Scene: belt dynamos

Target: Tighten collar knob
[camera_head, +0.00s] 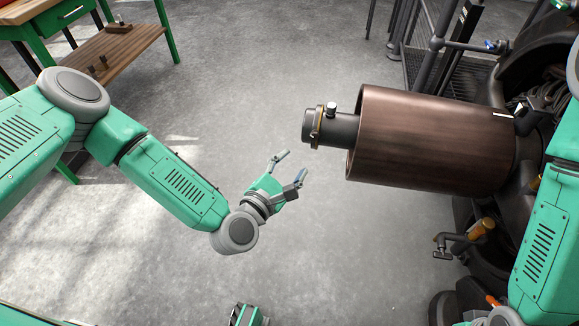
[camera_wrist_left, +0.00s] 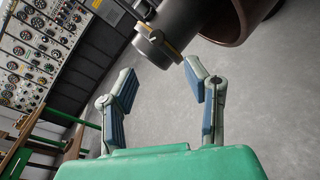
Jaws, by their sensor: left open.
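A small upright knob (camera_head: 331,108) sits on a thin brass-edged collar (camera_head: 315,127) around the dark shaft (camera_head: 342,130) that sticks out of a brown cylinder (camera_head: 435,140). My left gripper (camera_head: 291,167) is open and empty, below and to the left of the shaft end, apart from it. In the left wrist view the open fingers (camera_wrist_left: 160,78) point toward the shaft end (camera_wrist_left: 178,28), and the collar (camera_wrist_left: 165,43) shows just beyond them. My right arm is at the right edge, and its gripper is not in view.
Dark machinery (camera_head: 500,215) with pipes and a valve stands behind and below the cylinder. A green bench with a wooden shelf (camera_head: 112,50) is at the upper left. The grey floor (camera_head: 240,70) between is clear. An instrument panel (camera_wrist_left: 40,40) shows in the wrist view.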

